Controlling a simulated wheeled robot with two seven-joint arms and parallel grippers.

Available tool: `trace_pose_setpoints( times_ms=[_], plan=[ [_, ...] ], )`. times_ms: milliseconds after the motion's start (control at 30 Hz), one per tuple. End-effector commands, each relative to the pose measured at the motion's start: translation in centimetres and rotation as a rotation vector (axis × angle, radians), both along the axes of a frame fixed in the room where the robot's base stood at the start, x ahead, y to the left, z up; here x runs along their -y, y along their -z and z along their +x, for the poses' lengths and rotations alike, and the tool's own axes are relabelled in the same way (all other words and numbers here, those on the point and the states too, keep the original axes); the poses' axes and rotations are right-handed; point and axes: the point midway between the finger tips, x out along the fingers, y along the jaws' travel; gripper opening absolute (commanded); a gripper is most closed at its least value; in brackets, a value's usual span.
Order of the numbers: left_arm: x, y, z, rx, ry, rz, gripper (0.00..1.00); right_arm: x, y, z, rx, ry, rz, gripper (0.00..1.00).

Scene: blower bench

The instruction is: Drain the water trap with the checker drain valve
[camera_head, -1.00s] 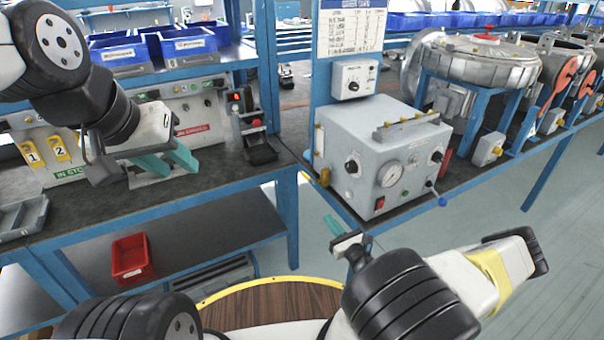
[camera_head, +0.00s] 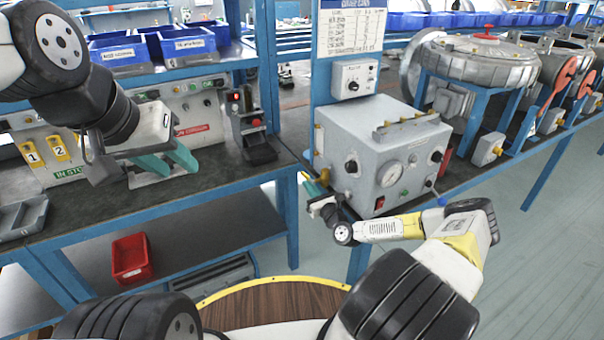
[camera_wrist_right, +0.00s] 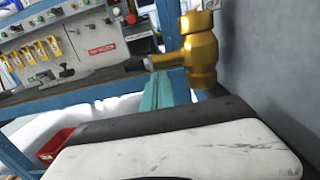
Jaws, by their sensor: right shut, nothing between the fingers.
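The checker (camera_head: 385,155) is a grey box with a round gauge and knobs, standing on the right-hand bench. A brass drain valve (camera_head: 324,175) sits low on its left side; it looms large in the right wrist view (camera_wrist_right: 201,55), with a short brass arm pointing left. My right gripper (camera_head: 309,184) is shut and empty, right beside the valve. In the right wrist view its teal fingers (camera_wrist_right: 160,92) lie just below the brass arm; I cannot tell whether they touch it. My left gripper (camera_head: 167,163) is open and empty above the left bench. I cannot make out the water trap separately.
The bench leg and edge stand close below my right gripper. A blue-tipped lever (camera_head: 440,199) sticks out at the checker's front right. A red bin (camera_head: 132,258) is on the lower shelf. A black holder (camera_head: 260,152) stands on the left bench.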

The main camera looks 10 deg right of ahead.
Motion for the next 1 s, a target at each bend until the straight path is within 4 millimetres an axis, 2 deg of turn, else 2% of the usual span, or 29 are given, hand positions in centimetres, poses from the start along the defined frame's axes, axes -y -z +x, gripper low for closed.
trace_pose_setpoints(
  times_ms=[333, 533, 800, 1000],
  plan=[
    [0.0, 0.0, 0.0, 0.0, 0.0, 0.0, 0.36, 0.0, -0.2, 0.0, 0.0, 0.0, -0.001, 0.0],
    [0.0, 0.0, 0.0, 0.0, 0.0, 0.0, 0.36, -0.2, -1.6, 0.6, 0.002, 0.0, 0.002, 0.0],
    [0.0, 0.0, 0.0, 0.0, 0.0, 0.0, 0.36, -0.2, -1.8, 0.7, 0.004, 0.0, 0.0, 0.0],
    [0.0, 0.0, 0.0, 0.0, 0.0, 0.0, 0.36, 0.4, -1.6, -0.9, 0.003, 0.001, 0.0, 0.0]
  ],
)
